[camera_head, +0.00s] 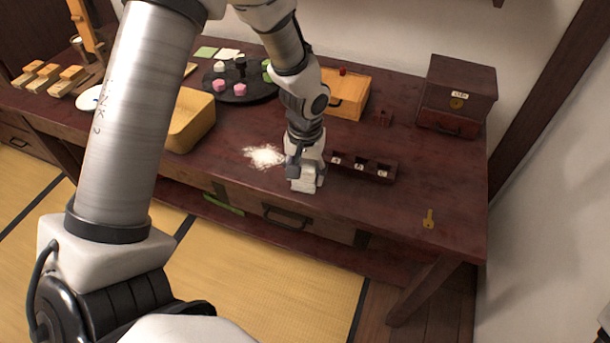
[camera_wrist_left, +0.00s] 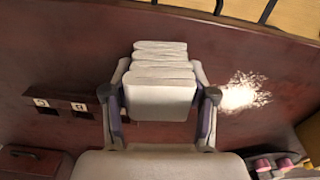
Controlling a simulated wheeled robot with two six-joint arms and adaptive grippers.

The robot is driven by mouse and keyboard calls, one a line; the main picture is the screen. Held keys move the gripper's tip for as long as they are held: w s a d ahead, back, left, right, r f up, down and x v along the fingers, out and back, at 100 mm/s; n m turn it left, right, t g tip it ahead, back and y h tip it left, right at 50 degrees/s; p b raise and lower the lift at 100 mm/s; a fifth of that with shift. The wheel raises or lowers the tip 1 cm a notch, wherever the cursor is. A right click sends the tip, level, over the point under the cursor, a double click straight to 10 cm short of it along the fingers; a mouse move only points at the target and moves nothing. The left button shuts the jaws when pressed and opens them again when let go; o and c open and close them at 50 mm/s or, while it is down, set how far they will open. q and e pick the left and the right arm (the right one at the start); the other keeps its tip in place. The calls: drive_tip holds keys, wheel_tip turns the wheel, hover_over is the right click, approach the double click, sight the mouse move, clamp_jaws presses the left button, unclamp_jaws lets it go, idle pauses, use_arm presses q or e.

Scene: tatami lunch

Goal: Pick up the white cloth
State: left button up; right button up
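The white cloth (camera_head: 306,180) is at the front part of the dark wooden table, under my left gripper (camera_head: 305,170). In the left wrist view the cloth (camera_wrist_left: 160,98) is folded in several layers. It sits between the two fingers of my left gripper (camera_wrist_left: 160,80), with a finger close along each side. Whether the fingers press on the cloth or stand just clear of it cannot be told. The gripper hides part of the cloth in the head view.
White powder (camera_head: 264,156) is spilled left of the cloth. A small dark compartment tray (camera_head: 338,174) stands close to its right. A yellow tub (camera_head: 192,122), a round black tray (camera_head: 214,91) and a drawer box (camera_head: 452,86) stand farther off. A brass key (camera_head: 429,219) lies at the right.

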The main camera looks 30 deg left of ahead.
sight(306, 163)
idle(0.3)
use_arm(q)
wheel_tip(306, 163, up, 10)
drive_tip(key=shift+p, duration=0.75)
drive_tip(key=o, duration=0.4)
drive_tip(key=shift+c, duration=1.4)
drive_tip(key=shift+w, duration=0.1)
